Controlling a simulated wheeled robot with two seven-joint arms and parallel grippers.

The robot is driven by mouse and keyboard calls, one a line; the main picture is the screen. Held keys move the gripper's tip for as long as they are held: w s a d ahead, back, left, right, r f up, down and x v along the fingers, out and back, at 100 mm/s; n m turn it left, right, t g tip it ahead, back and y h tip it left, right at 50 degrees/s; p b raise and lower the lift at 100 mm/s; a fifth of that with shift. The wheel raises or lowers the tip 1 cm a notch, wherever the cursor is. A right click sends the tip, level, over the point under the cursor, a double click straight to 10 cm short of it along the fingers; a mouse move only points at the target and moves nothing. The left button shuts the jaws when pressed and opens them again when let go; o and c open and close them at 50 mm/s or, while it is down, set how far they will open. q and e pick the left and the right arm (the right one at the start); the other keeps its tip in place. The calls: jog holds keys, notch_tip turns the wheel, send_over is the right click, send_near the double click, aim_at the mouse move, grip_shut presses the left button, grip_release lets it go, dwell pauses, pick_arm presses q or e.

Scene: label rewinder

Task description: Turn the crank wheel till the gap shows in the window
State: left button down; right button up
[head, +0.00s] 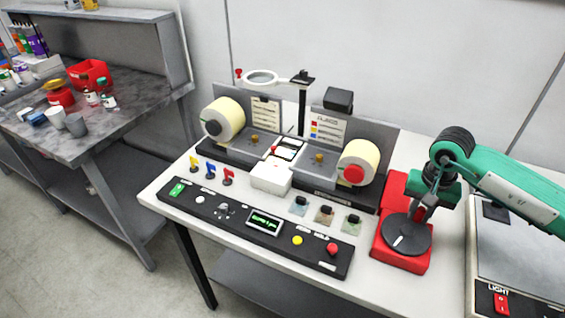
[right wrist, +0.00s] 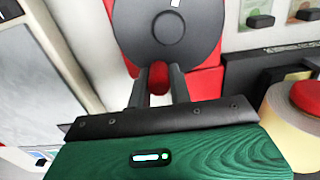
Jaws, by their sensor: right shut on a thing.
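The crank wheel (head: 398,242) is a dark grey disc with a white mark, lying flat on a red base (head: 385,258) at the right end of the rewinder. My right gripper (head: 422,213) is shut on the wheel's red handle (right wrist: 159,85) at the wheel's edge. The right wrist view shows the handle between the two fingers and the wheel (right wrist: 180,32) beyond them. The small window (head: 289,147) sits between the two label rolls; its contents are too small to tell. My left gripper is not in view.
Cream label rolls (head: 226,117) and (head: 360,158) stand at both sides. A control panel (head: 250,226) lies in front. A lamp box (head: 515,240) stands right of the wheel. A magnifier (head: 262,77) rises behind. A cluttered bench (head: 120,135) is at left.

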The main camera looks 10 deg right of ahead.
jog(key=shift+s+d+f+b, duration=0.2)
jog(key=shift+s+d+b, duration=0.1)
jog(key=shift+s+d, duration=0.2)
jog(key=shift+s+d+r+b, duration=0.15)
jog(key=shift+s+b, duration=0.2)
jog(key=shift+s, duration=0.3)
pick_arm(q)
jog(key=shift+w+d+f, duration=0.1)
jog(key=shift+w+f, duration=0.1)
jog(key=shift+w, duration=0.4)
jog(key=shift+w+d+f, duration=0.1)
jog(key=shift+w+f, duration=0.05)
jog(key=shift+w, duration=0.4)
pick_arm(e)
jog(key=shift+r, duration=0.1)
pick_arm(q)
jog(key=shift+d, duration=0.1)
pick_arm(e)
jog(key=o, duration=0.8)
jog(key=shift+d, duration=0.1)
jog(key=shift+r, duration=0.15)
pick_arm(q)
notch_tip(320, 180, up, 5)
jog(key=p, duration=0.5)
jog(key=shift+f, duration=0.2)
pick_arm(e)
notch_tip(320, 180, up, 9)
jog(key=shift+f, duration=0.15)
